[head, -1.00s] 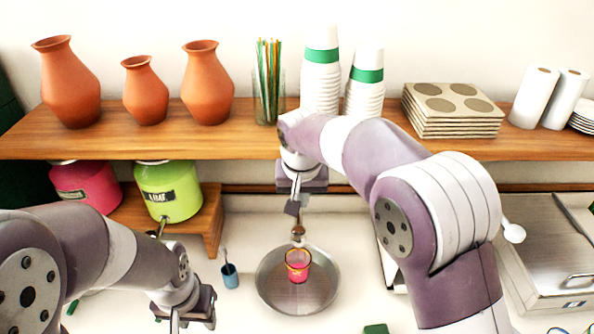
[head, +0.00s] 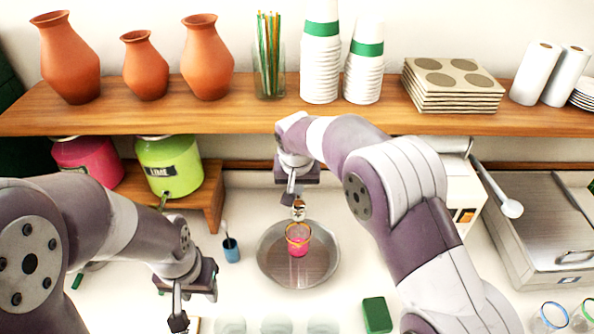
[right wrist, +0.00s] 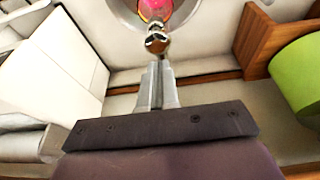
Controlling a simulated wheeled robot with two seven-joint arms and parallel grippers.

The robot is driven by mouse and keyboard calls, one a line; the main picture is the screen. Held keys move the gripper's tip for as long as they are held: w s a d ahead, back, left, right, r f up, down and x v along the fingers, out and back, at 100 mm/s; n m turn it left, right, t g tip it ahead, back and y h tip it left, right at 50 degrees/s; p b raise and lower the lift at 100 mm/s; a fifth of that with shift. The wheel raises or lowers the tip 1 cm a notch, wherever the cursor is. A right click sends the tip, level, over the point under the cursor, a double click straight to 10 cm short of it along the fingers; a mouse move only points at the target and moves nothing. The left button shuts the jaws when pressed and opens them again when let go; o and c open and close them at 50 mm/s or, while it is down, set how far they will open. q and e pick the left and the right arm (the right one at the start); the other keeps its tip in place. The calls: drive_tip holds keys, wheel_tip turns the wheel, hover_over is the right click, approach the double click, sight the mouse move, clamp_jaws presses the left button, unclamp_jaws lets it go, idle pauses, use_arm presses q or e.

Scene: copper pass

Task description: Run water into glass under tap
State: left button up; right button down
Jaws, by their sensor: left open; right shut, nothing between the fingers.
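A small glass (head: 298,244) with a yellow-orange rim and pink in its lower part stands in a round metal basin (head: 268,262). The metal tap (head: 298,209) sits at the basin's back edge, its spout just behind and above the glass. My right gripper (head: 290,197) is shut and empty, just behind the tap. In the right wrist view its fingers (right wrist: 158,85) point at the tap (right wrist: 157,42), and the pink glass (right wrist: 155,9) shows beyond. I cannot tell whether the fingers touch the tap. My left gripper (head: 179,320) is open, low over the counter at left.
A blue cup (head: 231,250) stands left of the basin, a green block (head: 377,314) to its front right. Lime (head: 170,165) and pink (head: 86,158) dispensers stand at left. A wooden shelf (head: 240,119) overhangs behind. A metal appliance (head: 545,225) is at right.

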sight(298, 207)
wheel_tip(298, 207, down, 4)
drive_tip(key=shift+r+p, duration=0.25)
drive_tip(key=shift+p, duration=0.45)
use_arm(q)
wheel_tip(298, 207, up, 2)
drive_tip(key=shift+r, duration=0.1)
use_arm(e)
drive_tip(key=shift+f, duration=0.1)
wheel_tip(298, 207, down, 2)
drive_tip(key=shift+f+b, duration=0.1)
drive_tip(key=shift+b, duration=1.15)
drive_tip(key=shift+s+r, duration=0.15)
drive_tip(key=shift+r, duration=0.05)
use_arm(q)
wheel_tip(298, 207, down, 2)
drive_tip(key=shift+s+f, duration=0.1)
drive_tip(key=shift+s, duration=0.05)
use_arm(e)
drive_tip(key=shift+s+d+f, duration=0.1)
drive_tip(key=shift+f, duration=0.15)
